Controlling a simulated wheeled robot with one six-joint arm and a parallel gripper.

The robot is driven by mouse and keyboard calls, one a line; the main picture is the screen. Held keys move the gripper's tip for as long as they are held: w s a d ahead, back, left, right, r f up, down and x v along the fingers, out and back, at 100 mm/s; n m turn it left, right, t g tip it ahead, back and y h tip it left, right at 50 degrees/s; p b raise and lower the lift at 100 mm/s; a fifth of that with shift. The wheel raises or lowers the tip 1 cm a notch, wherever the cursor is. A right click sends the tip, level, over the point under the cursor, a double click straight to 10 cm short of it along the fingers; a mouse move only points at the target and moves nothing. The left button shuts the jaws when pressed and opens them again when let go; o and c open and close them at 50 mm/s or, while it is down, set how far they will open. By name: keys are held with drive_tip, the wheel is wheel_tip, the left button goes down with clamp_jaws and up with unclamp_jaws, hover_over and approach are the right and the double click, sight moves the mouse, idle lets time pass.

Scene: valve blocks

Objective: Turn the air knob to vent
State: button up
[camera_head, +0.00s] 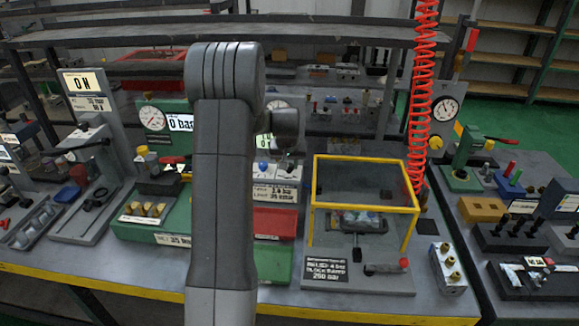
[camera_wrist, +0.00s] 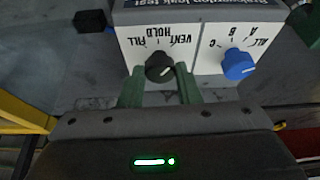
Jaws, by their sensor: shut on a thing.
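The air knob (camera_wrist: 159,67) is a round black knob on a white panel in the wrist view. The words FILL, HOLD and VENT run in an arc beside it and appear upside down. My gripper (camera_wrist: 160,80) has its two green fingers on either side of the knob and is shut on it. I cannot tell for sure which word the knob points to. A blue knob (camera_wrist: 238,65) marked A, B, C and ALL sits to its right. In the head view the panel (camera_head: 277,170) shows behind my arm; my fingers cannot be made out there.
A yellow-framed clear guard (camera_head: 365,157) stands right of the panel, with a red coiled hose (camera_head: 420,90) hanging by it. A red tray (camera_head: 275,222) lies in front of the panel. A gauge block (camera_head: 152,118) stands left of my arm. The bench is crowded.

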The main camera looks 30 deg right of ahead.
drive_tip(key=shift+m+h+b, duration=0.3)
drive_tip(key=shift+m+b, duration=0.15)
drive_tip(key=shift+m, duration=0.35)
drive_tip(key=o, duration=1)
drive_tip(key=shift+a+r, duration=0.1)
drive_tip(key=shift+g, duration=0.3)
drive_tip(key=b+v, duration=0.1)
drive_tip(key=v, duration=1.2)
drive_tip(key=shift+s+r, duration=0.1)
drive_tip(key=shift+r, duration=0.15)
drive_tip(key=p+x, duration=0.1)
drive_tip(key=x, duration=1.2)
drive_tip(key=shift+f, duration=0.35)
